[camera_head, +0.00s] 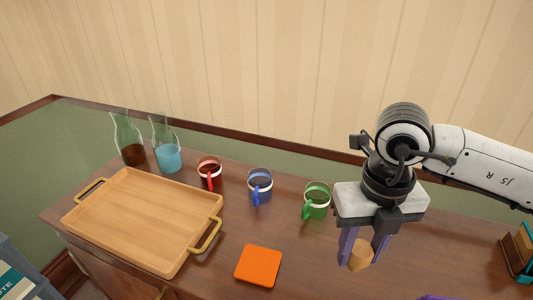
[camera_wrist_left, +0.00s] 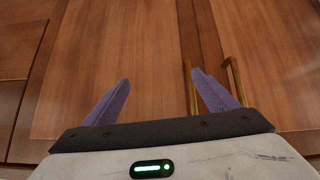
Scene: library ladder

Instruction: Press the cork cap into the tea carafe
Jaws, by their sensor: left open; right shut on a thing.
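My right gripper (camera_head: 364,247) is shut on the cork cap (camera_head: 360,256), a light tan piece held between its purple fingers above the right part of the table. Two glass carafes stand at the back left, far from the right gripper. One carafe (camera_head: 130,153) holds dark brown liquid that looks like tea, and the other carafe (camera_head: 167,158) holds light blue liquid. Both tops look open. My left gripper (camera_wrist_left: 160,98) shows only in the left wrist view, open and empty in front of brown wooden panels.
A wooden tray (camera_head: 140,215) with brass handles lies at the left front. A red mug (camera_head: 209,168), blue mug (camera_head: 260,184) and green mug (camera_head: 317,199) stand in a row behind an orange square (camera_head: 258,266). Brass handles (camera_wrist_left: 236,80) are near the left gripper.

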